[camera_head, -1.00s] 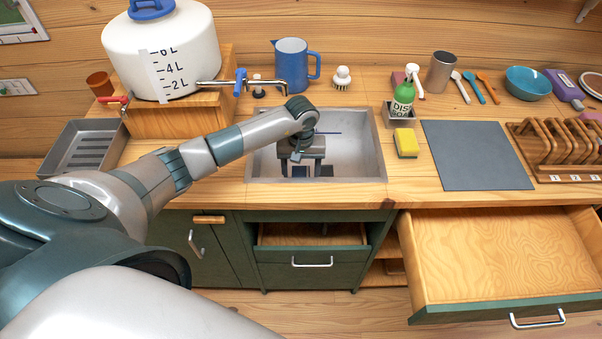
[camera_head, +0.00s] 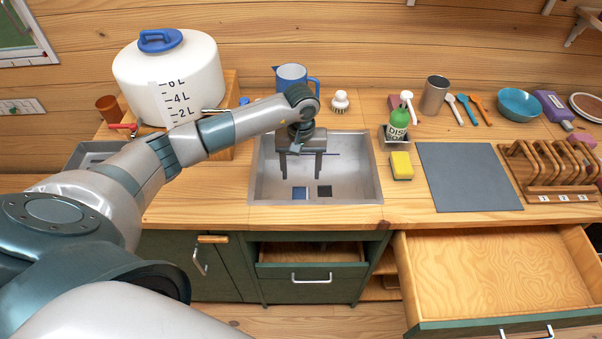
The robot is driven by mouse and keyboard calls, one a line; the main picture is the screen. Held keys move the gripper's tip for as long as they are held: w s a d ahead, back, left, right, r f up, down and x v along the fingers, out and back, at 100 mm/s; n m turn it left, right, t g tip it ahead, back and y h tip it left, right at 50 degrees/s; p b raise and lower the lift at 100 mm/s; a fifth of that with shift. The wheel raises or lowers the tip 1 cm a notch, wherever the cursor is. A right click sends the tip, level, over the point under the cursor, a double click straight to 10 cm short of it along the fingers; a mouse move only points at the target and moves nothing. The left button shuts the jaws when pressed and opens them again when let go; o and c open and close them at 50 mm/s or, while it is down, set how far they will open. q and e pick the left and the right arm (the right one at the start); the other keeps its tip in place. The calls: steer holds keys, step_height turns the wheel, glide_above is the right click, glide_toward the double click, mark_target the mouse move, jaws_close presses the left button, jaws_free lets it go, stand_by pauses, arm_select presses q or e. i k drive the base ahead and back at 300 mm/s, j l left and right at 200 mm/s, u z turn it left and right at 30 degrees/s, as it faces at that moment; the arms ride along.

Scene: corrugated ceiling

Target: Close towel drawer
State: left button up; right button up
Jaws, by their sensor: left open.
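Two drawers stand open below the counter, and no label shows which is the towel drawer. The wide right drawer (camera_head: 500,275) is pulled far out and looks empty; its green front with a metal handle (camera_head: 527,332) is at the bottom edge. The narrower middle drawer (camera_head: 311,270) under the sink is partly open, with a green front and a metal handle. My left gripper (camera_head: 301,176) is open and empty, its fingers pointing down over the sink, apart from both drawers. My right gripper is not in view.
The metal sink (camera_head: 378,185) is set into the wooden counter. A white water tank (camera_head: 172,82), green soap bottle (camera_head: 397,126), yellow sponge (camera_head: 401,166), grey mat (camera_head: 468,178) and wooden rack (camera_head: 548,170) stand around it. The floor before the middle drawer is clear.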

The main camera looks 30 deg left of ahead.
mark_target(500, 280)
steer(key=z, duration=1.15)
steer(key=k, duration=0.5)
